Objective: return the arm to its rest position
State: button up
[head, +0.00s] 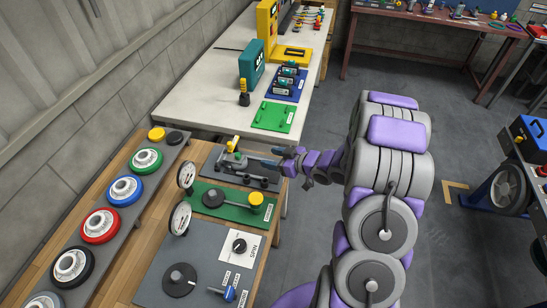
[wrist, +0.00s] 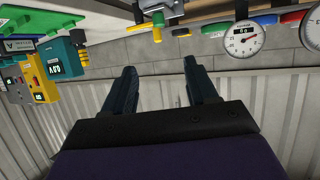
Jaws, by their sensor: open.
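My purple and grey arm reaches forward over the right edge of the wooden bench in the head view. My gripper (head: 279,158) points left, close to the dark grey fixture plate (head: 262,183) with a yellow-tipped clamp (head: 231,144). In the wrist view my gripper (wrist: 164,85) shows two dark fingers spread apart with nothing between them. The wrist picture is upside down, with the wall behind the fingers. From these views I cannot tell whether a finger touches the fixture.
A green plate (head: 235,207) with a yellow knob and dial gauges (head: 180,218) stand near my gripper. A rack (head: 105,222) of coloured discs runs along the wall. A white table (head: 200,105) with meters lies beyond. Open floor (head: 320,120) lies right of the benches.

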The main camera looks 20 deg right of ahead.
jog(key=d+r+m+g+h, duration=0.2)
jog(key=d+r+h, duration=0.3)
jog(key=d+h, duration=0.1)
jog(key=s+r+m+g+h, duration=0.2)
jog(key=s+r+g+h, duration=0.15)
jog(key=s+r, duration=0.35)
jog(key=s+a+r+m+g, duration=0.1)
jog(key=s+a, duration=0.4)
jog(key=s, duration=0.6)
jog(key=s+a+r+m+g+y, duration=0.1)
jog(key=s+a+g, duration=0.3)
jog(key=s, duration=0.6)
jog(key=s+a+r+m+g+y, duration=0.1)
jog(key=s+a+r+g, duration=0.1)
jog(key=s+a, duration=0.4)
jog(key=s+r, duration=0.1)
jog(key=s, duration=0.4)
jog(key=shift+s+a+r, duration=0.25)
jog(key=shift+s+r, duration=0.05)
jog(key=shift+c, duration=0.4)
